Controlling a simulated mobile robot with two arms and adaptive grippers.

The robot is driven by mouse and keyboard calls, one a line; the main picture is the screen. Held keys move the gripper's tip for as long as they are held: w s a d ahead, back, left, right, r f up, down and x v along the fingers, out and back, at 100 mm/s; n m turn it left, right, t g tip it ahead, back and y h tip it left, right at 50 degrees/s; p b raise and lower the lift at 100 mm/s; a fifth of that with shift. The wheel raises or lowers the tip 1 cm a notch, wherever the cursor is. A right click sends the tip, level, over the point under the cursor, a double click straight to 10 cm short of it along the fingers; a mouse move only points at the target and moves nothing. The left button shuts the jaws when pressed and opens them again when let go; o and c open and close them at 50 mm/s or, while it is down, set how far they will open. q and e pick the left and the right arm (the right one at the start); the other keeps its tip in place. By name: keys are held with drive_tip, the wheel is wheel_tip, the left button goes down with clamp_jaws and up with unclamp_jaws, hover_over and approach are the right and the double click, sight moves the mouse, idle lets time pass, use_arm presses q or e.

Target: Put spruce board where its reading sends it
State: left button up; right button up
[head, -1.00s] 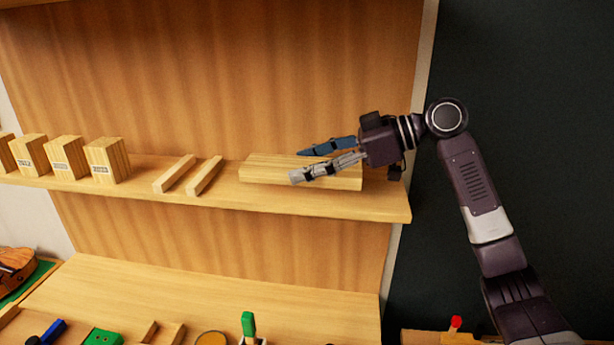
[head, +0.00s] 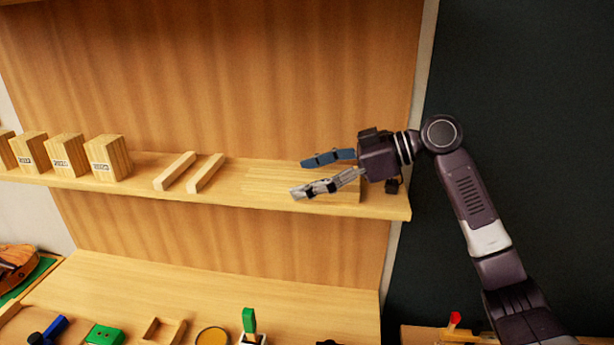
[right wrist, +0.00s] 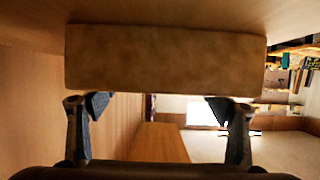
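The pale spruce board (head: 275,178) lies flat at the right end of the shelf, its edges hard to tell from the shelf wood. My right gripper (head: 299,178) is over the board, its two fingers spread apart. In the right wrist view, a broad brown wooden face (right wrist: 165,58), which looks like the board, spans past both fingers of my right gripper (right wrist: 160,108). Whether the fingers touch it I cannot tell. No reading shows on the board. My left gripper is not in view.
On the shelf (head: 385,206), two thin strips (head: 190,172) lie left of the board. Several labelled wooden blocks (head: 108,158) stand further left, their labels too small to read. The bench below (head: 200,285) holds a green block (head: 104,335) and a round yellow-topped item (head: 212,337).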

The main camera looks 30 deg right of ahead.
sight(359, 181)
drive_tip(key=shift+r, duration=0.1)
drive_tip(key=shift+r, duration=0.1)
drive_tip(key=b+v, duration=0.4)
drive_tip(key=v, duration=0.6)
drive_tip(key=shift+s+d+b, duration=0.25)
drive_tip(key=shift+d+b, duration=0.1)
drive_tip(key=shift+s+d+r, duration=0.35)
drive_tip(key=shift+f, duration=0.1)
